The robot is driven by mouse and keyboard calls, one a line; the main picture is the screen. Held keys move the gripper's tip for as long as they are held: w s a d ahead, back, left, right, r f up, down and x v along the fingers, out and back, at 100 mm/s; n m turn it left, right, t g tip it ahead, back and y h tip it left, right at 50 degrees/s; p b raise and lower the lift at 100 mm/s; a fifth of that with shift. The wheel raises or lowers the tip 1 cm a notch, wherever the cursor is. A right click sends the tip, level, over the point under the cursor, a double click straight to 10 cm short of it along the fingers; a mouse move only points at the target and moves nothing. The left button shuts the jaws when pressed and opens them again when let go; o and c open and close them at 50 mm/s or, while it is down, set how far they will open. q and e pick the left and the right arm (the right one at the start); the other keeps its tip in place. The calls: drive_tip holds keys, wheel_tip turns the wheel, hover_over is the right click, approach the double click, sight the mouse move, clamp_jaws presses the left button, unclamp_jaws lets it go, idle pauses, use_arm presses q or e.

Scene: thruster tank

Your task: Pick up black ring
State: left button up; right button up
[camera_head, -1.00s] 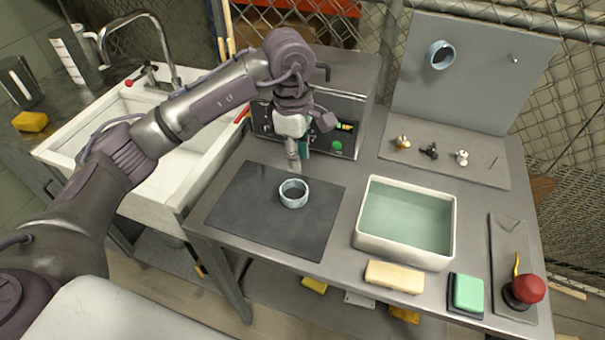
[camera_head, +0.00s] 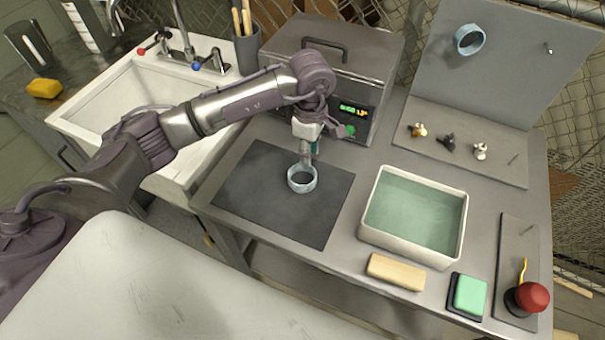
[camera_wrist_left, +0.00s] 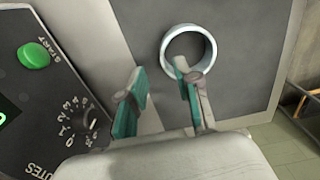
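A pale blue-grey ring (camera_head: 303,188) lies on the dark mat (camera_head: 260,185), and it also shows in the left wrist view (camera_wrist_left: 168,45). A similar pale blue ring (camera_head: 462,48) hangs high on the grey upright board. I see no ring that is clearly black. My left gripper (camera_head: 305,160) points down at the back edge of the mat ring. In the left wrist view my left gripper (camera_wrist_left: 160,77) is open. One teal-padded finger overlaps the ring's rim, and the other is outside it. I cannot tell whether they touch. My right gripper is out of view.
A grey machine (camera_head: 335,65) with a green display stands behind the mat. A tub (camera_head: 363,230) of greenish liquid is right of it. A cream block (camera_head: 396,271), a green pad (camera_head: 470,294) and a red knob (camera_head: 532,297) line the front. A sink (camera_head: 85,115) is left.

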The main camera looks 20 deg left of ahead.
use_arm(q)
drive_tip(key=f, duration=0.1)
drive_tip(key=f+p, duration=0.1)
drive_tip(key=f, duration=0.1)
drive_tip(key=shift+s+a+f, duration=0.1)
drive_tip(key=shift+s+f, duration=0.15)
drive_tip(key=shift+f, duration=0.25)
drive_tip(key=shift+w+f, duration=0.1)
clamp_jaws()
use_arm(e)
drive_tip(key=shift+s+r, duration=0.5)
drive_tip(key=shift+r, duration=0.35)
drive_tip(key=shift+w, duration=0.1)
